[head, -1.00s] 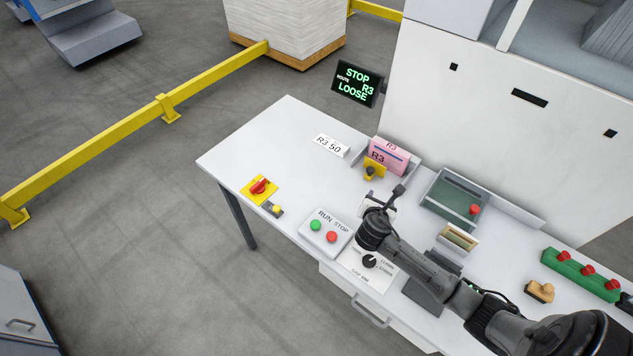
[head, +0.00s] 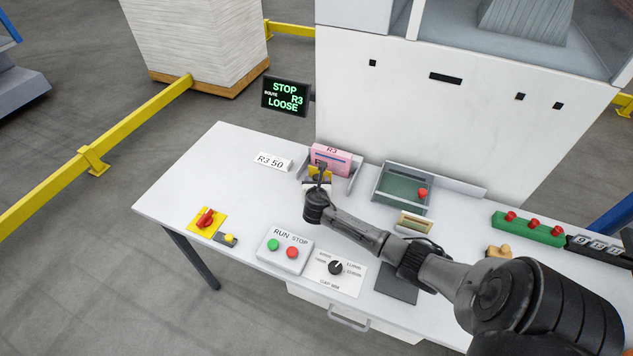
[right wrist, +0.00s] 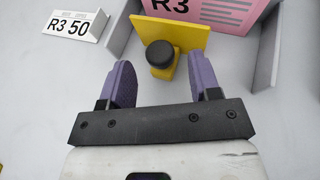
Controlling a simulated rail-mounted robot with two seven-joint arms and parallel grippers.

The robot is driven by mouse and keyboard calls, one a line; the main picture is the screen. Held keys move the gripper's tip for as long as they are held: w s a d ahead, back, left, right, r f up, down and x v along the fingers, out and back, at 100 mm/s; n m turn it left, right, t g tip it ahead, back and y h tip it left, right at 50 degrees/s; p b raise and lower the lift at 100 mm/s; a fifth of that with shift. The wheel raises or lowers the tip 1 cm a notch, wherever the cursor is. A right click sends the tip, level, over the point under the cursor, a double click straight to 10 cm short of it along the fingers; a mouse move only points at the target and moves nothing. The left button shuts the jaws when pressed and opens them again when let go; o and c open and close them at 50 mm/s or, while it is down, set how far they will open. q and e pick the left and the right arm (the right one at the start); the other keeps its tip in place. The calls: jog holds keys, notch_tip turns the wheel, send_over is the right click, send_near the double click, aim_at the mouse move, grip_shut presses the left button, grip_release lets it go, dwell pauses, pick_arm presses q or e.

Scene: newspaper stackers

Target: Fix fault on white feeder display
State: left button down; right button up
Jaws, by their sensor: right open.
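The feeder display (head: 286,96) beside the white machine reads STOP, ROUTE R3, LOOSE in green letters. My right gripper (head: 320,172) is open at the holder with the pink R3 bundle (head: 331,158). In the right wrist view its purple fingertips (right wrist: 158,85) stand apart, on either side of and just short of a black knob (right wrist: 160,54) on a yellow plate (right wrist: 187,38). Nothing is between the fingers except the view of the knob. A RUN STOP box (head: 285,250) has a green and a red button. A gap dial (head: 336,267) sits beside it. My left gripper is not in view.
An R3 50 sign (head: 273,162) stands left of the holder. A red rotary switch (head: 207,219) is near the table's left front. A green tray (head: 402,188) and a green block with red knobs (head: 528,229) lie to the right. The table's left part is mostly clear.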

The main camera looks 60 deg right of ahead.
jog(key=shift+x, duration=1.05)
jog(key=shift+c, duration=0.4)
